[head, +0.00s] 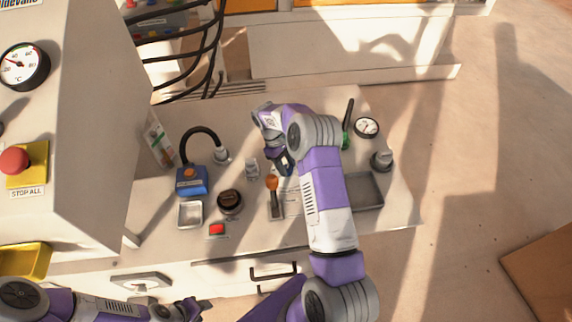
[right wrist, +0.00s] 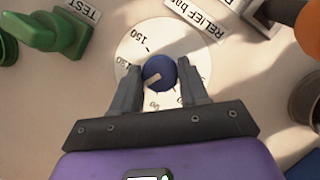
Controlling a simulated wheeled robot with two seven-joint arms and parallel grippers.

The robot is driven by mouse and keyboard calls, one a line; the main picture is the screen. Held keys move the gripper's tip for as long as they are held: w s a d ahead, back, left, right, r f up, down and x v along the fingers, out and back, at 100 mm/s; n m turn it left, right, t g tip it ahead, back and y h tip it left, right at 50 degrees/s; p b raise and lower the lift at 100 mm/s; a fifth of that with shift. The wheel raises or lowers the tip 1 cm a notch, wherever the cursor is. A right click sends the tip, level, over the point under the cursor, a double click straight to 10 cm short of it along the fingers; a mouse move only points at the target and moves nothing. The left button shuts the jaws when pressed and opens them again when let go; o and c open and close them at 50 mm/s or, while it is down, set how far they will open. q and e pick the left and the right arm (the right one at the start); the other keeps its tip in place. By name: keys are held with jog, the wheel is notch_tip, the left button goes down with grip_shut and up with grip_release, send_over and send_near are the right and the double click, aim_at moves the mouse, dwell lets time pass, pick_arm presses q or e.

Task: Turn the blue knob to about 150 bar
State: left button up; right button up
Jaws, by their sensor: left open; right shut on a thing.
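The blue knob (right wrist: 160,73) sits on a round white dial (right wrist: 140,45) in the right wrist view. Its pale pointer mark is turned to the lower left, below the 130 figure; the 150 figure is further up. Lower figures are partly hidden or too small to read. My right gripper (right wrist: 160,78) is shut on the knob, one finger on each side. In the head view my right gripper (head: 283,165) reaches down to the panel and mostly hides the dial. My left gripper (head: 197,307) is open at the bottom left, away from the panel.
An orange-topped lever (head: 272,184) stands close beside the right gripper. A green handle (right wrist: 45,32) is near the dial. A round gauge (head: 367,127), a grey tray (head: 366,190), a red button (head: 217,229) and a blue box (head: 191,181) are also on the panel.

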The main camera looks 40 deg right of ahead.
jog(key=m+y+p, duration=0.1)
jog(key=m, duration=0.2)
jog(key=shift+d+r, duration=0.1)
jog(key=shift+d, duration=0.05)
jog(key=m+y, duration=0.1)
jog(key=m, duration=0.1)
jog(key=m+y+p, duration=0.1)
jog(key=m, duration=0.2)
jog(key=shift+d+m+t, duration=0.15)
jog(key=shift+m+t, duration=0.15)
jog(key=m, duration=0.2)
jog(key=m+t+y+p, duration=0.1)
jog(key=m, duration=0.1)
jog(key=shift+s+m+y, duration=0.1)
jog(key=shift+m+y, duration=0.2)
jog(key=shift+s+d+m+t+y+p, duration=0.1)
jog(key=shift+m+t+y+p, duration=0.2)
jog(key=shift+m, duration=0.7)
jog(key=shift+d+m+t+y+p, duration=0.1)
jog(key=shift+m+t+p, duration=0.25)
jog(key=shift+m, duration=0.65)
jog(key=o, duration=1)
jog(key=shift+a, duration=0.1)
